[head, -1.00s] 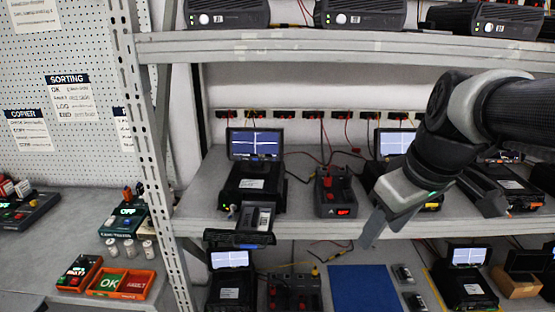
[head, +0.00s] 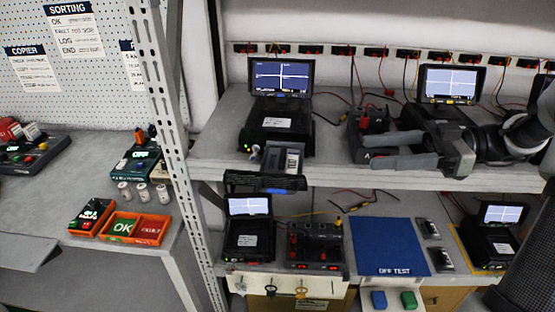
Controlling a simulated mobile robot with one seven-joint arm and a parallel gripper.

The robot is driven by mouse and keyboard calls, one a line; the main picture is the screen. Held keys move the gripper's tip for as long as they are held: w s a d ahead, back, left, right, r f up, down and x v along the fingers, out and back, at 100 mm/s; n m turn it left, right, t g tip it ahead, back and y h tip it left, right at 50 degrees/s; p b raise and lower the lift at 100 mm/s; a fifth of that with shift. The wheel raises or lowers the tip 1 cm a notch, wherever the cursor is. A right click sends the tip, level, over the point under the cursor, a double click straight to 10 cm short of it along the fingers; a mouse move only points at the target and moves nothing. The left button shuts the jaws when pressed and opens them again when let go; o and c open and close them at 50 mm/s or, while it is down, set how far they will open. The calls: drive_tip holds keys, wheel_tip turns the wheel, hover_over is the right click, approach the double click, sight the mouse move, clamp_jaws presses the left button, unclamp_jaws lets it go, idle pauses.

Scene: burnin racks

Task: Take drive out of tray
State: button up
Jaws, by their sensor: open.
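The drive (head: 293,160) is a small dark grey block with a light label. It lies in the black tray (head: 262,182), which sticks out of the front of a black test unit (head: 275,124) past the edge of the middle shelf. The unit's lit screen (head: 281,78) stands behind it. My gripper (head: 372,153) is open and empty, to the right of the drive and apart from it. Its fingers point left, in front of a dark device with red parts, which they partly hide.
The shelf upright (head: 173,130) stands left of the tray. A second unit's screen (head: 450,84) is behind my gripper. The lower shelf holds a blue mat (head: 388,245), more units and small drives. Orange OK and fault bins (head: 137,228) sit on the left bench.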

approach(286, 156)
drive_tip(key=s+a, duration=0.1)
drive_tip(key=a, duration=0.1)
drive_tip(key=a+p, duration=0.1)
drive_tip(key=a, duration=0.4)
drive_tip(key=shift+f, duration=0.1)
drive_tip(key=shift+w+a+f, duration=0.1)
drive_tip(key=shift+a, duration=0.35)
drive_tip(key=c, duration=0.7)
wheel_tip(286, 156, up, 14)
drive_tip(key=shift+f+p, duration=0.25)
drive_tip(key=shift+p, duration=0.3)
drive_tip(key=shift+c, duration=0.2)
